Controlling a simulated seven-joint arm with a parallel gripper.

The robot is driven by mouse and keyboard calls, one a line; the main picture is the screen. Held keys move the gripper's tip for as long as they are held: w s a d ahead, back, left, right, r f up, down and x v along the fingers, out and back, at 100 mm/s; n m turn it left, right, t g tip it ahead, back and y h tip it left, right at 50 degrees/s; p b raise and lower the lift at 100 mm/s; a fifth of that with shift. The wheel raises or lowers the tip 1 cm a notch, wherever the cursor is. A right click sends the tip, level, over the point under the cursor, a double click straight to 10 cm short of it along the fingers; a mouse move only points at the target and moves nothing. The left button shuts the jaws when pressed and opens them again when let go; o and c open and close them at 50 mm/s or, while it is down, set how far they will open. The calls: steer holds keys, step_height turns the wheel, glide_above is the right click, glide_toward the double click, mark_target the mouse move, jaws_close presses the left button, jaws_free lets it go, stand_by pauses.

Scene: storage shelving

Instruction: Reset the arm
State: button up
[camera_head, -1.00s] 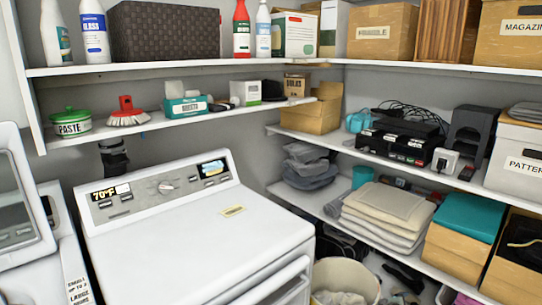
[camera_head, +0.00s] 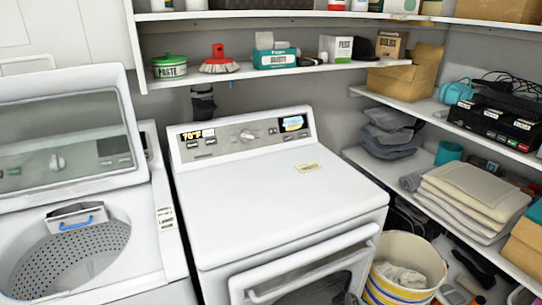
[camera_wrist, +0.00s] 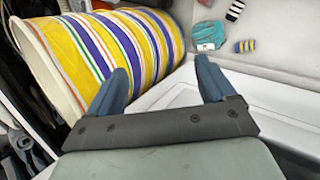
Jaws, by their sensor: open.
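My gripper (camera_wrist: 160,88) shows in the wrist view with its two blue fingers spread wide apart and nothing between them. In that view, a striped yellow, blue and white laundry basket (camera_wrist: 130,45) is close beside and beyond the left finger. A white surface lies beyond the right finger.
A white dryer (camera_head: 270,190) stands in the middle, with an open-lidded washer (camera_head: 150,235) to its left. The striped basket (camera_head: 375,290) is right of the dryer. Shelves above and right hold a paste tub (camera_head: 170,66), folded cloths (camera_head: 475,195) and boxes.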

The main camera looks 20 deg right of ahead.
steer(key=a+f+y, duration=0.2)
steer(key=a+f, duration=0.1)
steer(key=a, duration=1)
steer(key=s+a+g+y, duration=0.1)
steer(key=s+a, duration=0.3)
steer(key=a, duration=0.6)
steer(key=s+a+m+g+y, duration=0.1)
steer(key=s+a, duration=0.4)
steer(key=a, duration=0.5)
steer(key=s+a+g+y, duration=0.3)
steer(key=s+a, duration=0.2)
steer(key=a, duration=0.5)
steer(key=shift+s+a+r+m+g, duration=0.2)
steer(key=shift+s+m+g, duration=0.05)
steer(key=shift+m+g, duration=0.05)
steer(key=shift+c, duration=0.3)
